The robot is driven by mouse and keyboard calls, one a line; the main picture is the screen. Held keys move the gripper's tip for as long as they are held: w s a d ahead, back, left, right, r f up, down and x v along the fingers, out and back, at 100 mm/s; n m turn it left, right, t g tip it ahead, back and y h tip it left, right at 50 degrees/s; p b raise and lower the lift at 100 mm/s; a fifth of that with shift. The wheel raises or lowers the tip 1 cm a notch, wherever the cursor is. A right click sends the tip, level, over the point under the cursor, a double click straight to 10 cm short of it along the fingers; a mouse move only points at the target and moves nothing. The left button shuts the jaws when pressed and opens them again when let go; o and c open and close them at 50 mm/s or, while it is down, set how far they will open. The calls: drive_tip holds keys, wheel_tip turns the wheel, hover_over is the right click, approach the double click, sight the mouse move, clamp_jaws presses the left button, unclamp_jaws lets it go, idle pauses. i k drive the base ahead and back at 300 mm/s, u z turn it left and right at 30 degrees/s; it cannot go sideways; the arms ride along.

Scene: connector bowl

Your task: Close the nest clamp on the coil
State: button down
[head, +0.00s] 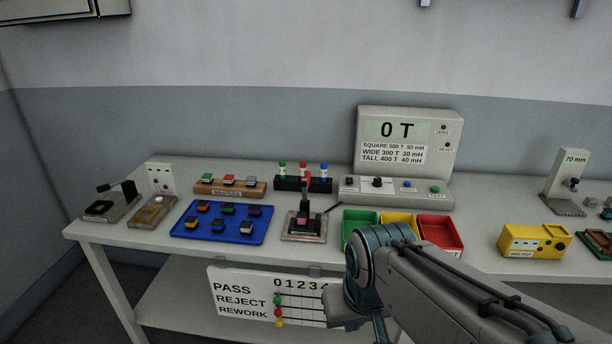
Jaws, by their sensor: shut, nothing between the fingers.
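The nest (290,236) is a small plate fixture near the table's front edge, between the blue tray and the green bin. A purple coil (303,223) sits in it. The nest clamp (305,196) is a dark arm that stands upright behind the coil, with red at its top, and looks open. A dark thin lever (332,208) sticks out to the right of the nest. My arm crosses the lower right, in front of the bins, and bends down at a blue-grey joint. My gripper is not visible, so its distance from the nest cannot be told.
A blue tray (183,232) with several coils lies left of the nest. Green (347,228), yellow (385,219) and red (455,228) bins stand right of it. Behind are a bottle rack (290,184) and a tester (405,150) reading 0 T. A wooden masters block (230,188) sits back left.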

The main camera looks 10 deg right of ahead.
sight(305, 181)
drive_tip(key=z, duration=0.25)
drive_tip(key=i, duration=1.1)
drive_tip(key=z, duration=0.3)
